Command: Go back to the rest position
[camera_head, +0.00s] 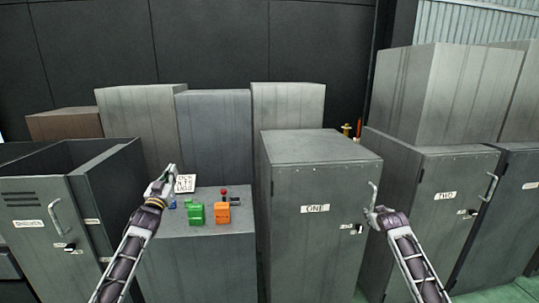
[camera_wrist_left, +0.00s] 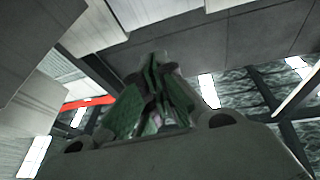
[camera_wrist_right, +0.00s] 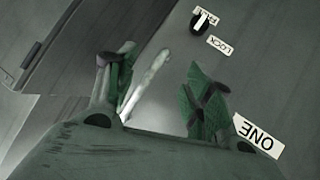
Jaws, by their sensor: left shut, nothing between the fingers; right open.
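My left gripper (camera_head: 170,173) is raised in front of the low grey cabinet, beside a small white sign. In the left wrist view its fingers (camera_wrist_left: 157,85) are together, pointing up, with nothing between them. My right gripper (camera_head: 371,213) is at the right side of the locker marked ONE (camera_head: 300,245), close to its door handle (camera_head: 372,195). In the right wrist view the fingers (camera_wrist_right: 157,85) are apart, and the pale handle bar (camera_wrist_right: 152,78) shows in the gap between them. I cannot tell whether they touch it.
The low cabinet (camera_head: 200,265) bears a green block (camera_head: 195,214), an orange block (camera_head: 222,214), a red-knobbed item (camera_head: 223,192) and the white sign (camera_head: 185,184). An open-topped locker (camera_head: 30,220) stands left, locker TWO (camera_head: 440,225) right. Tall grey cabinets stand behind.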

